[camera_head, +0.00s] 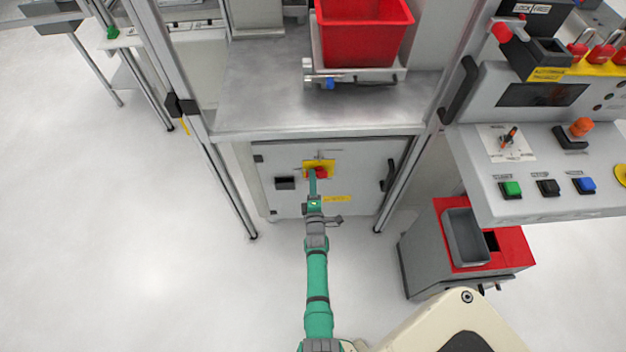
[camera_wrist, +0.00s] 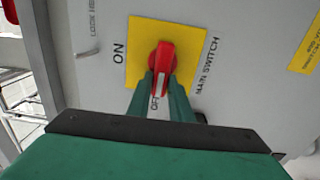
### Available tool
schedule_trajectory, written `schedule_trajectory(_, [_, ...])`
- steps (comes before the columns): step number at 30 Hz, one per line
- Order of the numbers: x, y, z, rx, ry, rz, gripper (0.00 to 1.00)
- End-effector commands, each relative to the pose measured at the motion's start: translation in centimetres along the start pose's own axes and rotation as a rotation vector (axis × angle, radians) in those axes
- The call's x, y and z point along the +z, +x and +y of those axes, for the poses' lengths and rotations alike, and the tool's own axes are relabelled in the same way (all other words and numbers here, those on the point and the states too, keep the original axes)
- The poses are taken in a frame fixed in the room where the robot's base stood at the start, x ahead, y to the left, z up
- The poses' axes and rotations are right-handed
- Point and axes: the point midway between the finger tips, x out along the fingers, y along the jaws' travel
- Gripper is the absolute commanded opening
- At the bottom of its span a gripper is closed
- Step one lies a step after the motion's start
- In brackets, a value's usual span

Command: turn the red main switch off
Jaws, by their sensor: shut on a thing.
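The red main switch (camera_wrist: 162,54) is a rotary knob on a yellow plate (camera_wrist: 140,34) on a grey cabinet door. In the wrist view, ON is printed left of the knob, OFF below it and MAIN SWITCH at the right. The knob's handle, with a pale mark, points down to the OFF label, which the fingers partly hide. My gripper (camera_wrist: 160,84) is shut on the handle, with one green finger on each side. In the head view the switch (camera_head: 322,173) shows at the upper end of my green arm, partly covered by my gripper (camera_head: 313,177).
The cabinet door (camera_head: 365,170) has a black handle (camera_head: 389,174) at the right and sits under a metal shelf holding a red bin (camera_head: 362,32). Frame posts stand on both sides. A control console (camera_head: 540,170) and a red-grey box (camera_head: 505,235) are at the right. Floor at left is clear.

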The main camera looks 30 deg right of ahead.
Motion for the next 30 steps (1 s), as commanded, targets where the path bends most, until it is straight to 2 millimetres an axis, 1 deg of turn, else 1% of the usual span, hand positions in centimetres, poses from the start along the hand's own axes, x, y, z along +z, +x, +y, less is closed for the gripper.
schedule_trajectory(9, [0.0, -0.1, -0.2, -0.004, -0.003, 0.000, 0.00])
schedule_trajectory(10, [0.0, -0.1, -0.2, -0.004, -0.003, 0.000, 0.21])
schedule_trajectory(12, [-0.1, -0.1, -0.1, -0.004, -0.002, 0.001, 0.38])
schedule_trajectory(17, [-0.1, 0.0, -0.1, -0.003, -0.001, 0.001, 0.38])
schedule_trajectory(23, [0.8, -0.2, -0.1, -0.003, -0.001, -0.011, 0.38])
schedule_trajectory(26, [0.8, -1.0, -0.2, -0.003, 0.000, -0.011, 0.38])
schedule_trajectory(30, [0.3, -2.9, -0.2, -0.004, -0.002, -0.003, 0.38])
